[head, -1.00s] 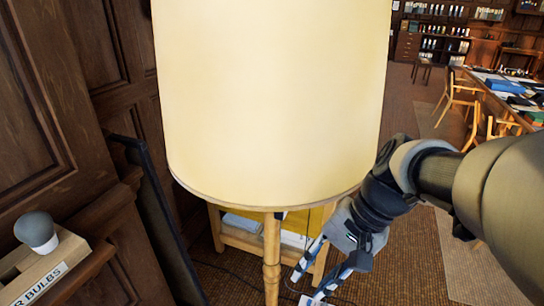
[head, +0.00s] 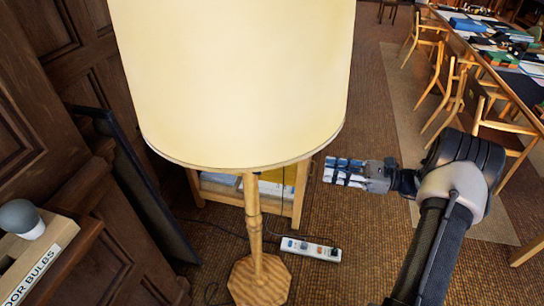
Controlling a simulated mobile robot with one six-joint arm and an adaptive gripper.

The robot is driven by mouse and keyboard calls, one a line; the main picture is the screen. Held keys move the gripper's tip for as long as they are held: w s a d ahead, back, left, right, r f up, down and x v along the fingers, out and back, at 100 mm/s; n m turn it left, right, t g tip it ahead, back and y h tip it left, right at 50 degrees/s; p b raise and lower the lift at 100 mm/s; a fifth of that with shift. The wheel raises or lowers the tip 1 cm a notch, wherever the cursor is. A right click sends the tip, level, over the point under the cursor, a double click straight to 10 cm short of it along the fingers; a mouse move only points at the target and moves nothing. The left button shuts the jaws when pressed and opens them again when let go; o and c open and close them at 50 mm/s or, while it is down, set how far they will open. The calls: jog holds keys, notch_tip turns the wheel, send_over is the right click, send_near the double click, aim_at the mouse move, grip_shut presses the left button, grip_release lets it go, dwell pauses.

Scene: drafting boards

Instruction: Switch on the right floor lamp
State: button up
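A floor lamp stands close in front, with a large cream shade (head: 235,75), a turned wooden pole (head: 253,215) and a wide wooden base (head: 260,280). A thin dark line hangs below the shade, right of the pole; I cannot tell whether it is a pull cord. I cannot tell whether the lamp is lit. My gripper (head: 330,171) is right of the pole, just beyond the shade's lower right edge in the picture, with its fingers pointing left. It appears apart from the lamp and holds nothing visible. The gap between its fingers is unclear.
A white power strip (head: 311,249) with cables lies on the brown carpet. A low wooden stand (head: 298,195) is behind the pole. A box marked bulbs (head: 40,262) sits at left near a dark leaning panel (head: 150,190). Chairs and a long table (head: 500,60) are at right.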

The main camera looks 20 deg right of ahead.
jog(key=b+x, duration=0.3)
jog(key=x, duration=1.4)
jog(key=shift+w, duration=0.2)
grip_shut()
